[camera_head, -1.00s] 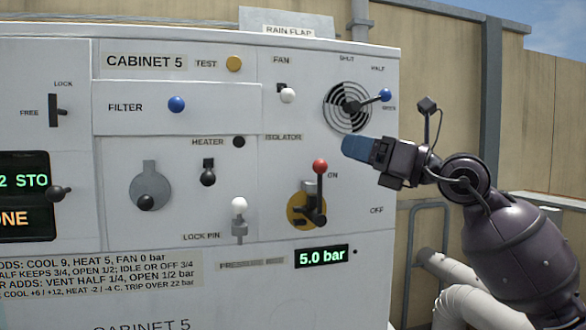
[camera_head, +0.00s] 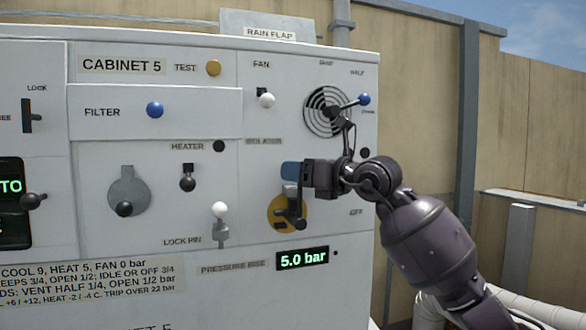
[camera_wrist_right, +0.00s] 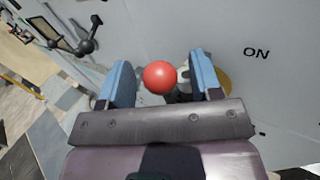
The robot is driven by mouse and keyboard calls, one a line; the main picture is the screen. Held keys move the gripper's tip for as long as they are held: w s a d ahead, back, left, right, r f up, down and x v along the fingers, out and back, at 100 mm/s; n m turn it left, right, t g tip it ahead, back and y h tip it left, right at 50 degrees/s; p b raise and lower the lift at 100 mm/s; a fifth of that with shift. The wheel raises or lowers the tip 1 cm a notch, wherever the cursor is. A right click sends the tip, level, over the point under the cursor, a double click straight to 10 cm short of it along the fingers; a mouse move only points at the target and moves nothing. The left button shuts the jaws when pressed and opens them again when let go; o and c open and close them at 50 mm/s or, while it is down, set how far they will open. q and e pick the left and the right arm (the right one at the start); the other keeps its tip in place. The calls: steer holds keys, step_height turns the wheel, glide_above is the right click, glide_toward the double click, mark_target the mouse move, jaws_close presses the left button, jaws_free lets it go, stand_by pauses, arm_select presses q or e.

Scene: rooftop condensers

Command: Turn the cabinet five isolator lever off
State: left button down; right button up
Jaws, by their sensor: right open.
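The isolator is a lever on a round yellow plate (camera_head: 274,210) on the cabinet five front. Its red ball knob (camera_wrist_right: 160,77) shows in the right wrist view, between the two blue fingers of my right gripper (camera_wrist_right: 162,84). The fingers stand apart on either side of the knob, with gaps visible. In the head view my right gripper (camera_head: 290,171) covers the knob and the upper lever. The lever's dark lower part (camera_head: 296,214) shows below it. The OFF label (camera_head: 356,212) is at lower right. My left gripper is not in view.
The vent lever with a blue knob (camera_head: 364,99) is just above my right arm. The white lock pin knob (camera_head: 220,209) is left of the isolator. The pressure display (camera_head: 302,258) below reads 5.0 bar. A fence (camera_head: 420,90) stands behind.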

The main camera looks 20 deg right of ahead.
steer(key=shift+x, duration=1.1)
steer(key=shift+c, duration=0.4)
jaws_close()
